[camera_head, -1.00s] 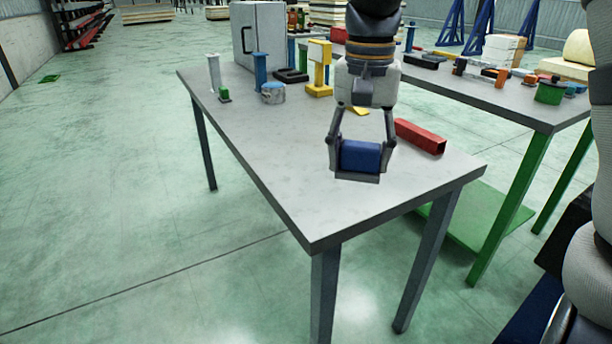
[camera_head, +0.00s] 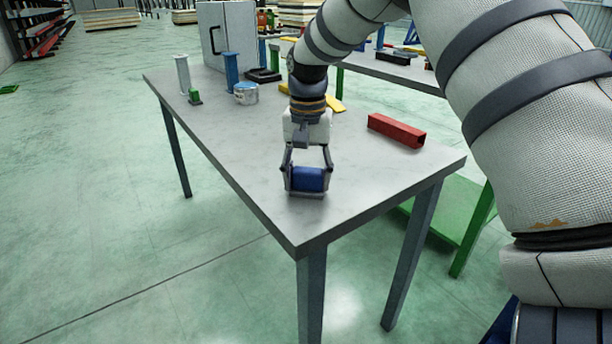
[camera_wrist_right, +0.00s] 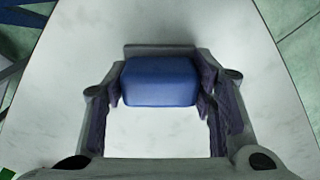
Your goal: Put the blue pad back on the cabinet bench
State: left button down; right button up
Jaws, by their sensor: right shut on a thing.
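The blue pad (camera_head: 309,179) is between the fingers of my right gripper (camera_head: 307,182), over the front part of the grey-topped bench (camera_head: 260,195) that carries the cabinet. A grey strip shows along the pad's lower edge. In the right wrist view the blue pad (camera_wrist_right: 160,82) sits squarely between both fingers, with the pale bench top (camera_wrist_right: 150,135) around it. The right gripper is shut on the pad. Whether the pad touches the bench top is hard to tell. The grey cabinet (camera_head: 228,35) stands at the bench's far end. My left gripper is not in view.
A red block (camera_head: 396,131) lies right of the gripper. A blue post (camera_head: 231,72), a pale post (camera_head: 183,74), a small green piece (camera_head: 195,97) and a round tin (camera_head: 246,93) stand toward the back left. The bench's front left top is clear.

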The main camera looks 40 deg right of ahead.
aim_at(308, 170)
jog(key=shift+r, duration=0.1)
jog(key=o, duration=1.1)
notch_tip(308, 170, up, 12)
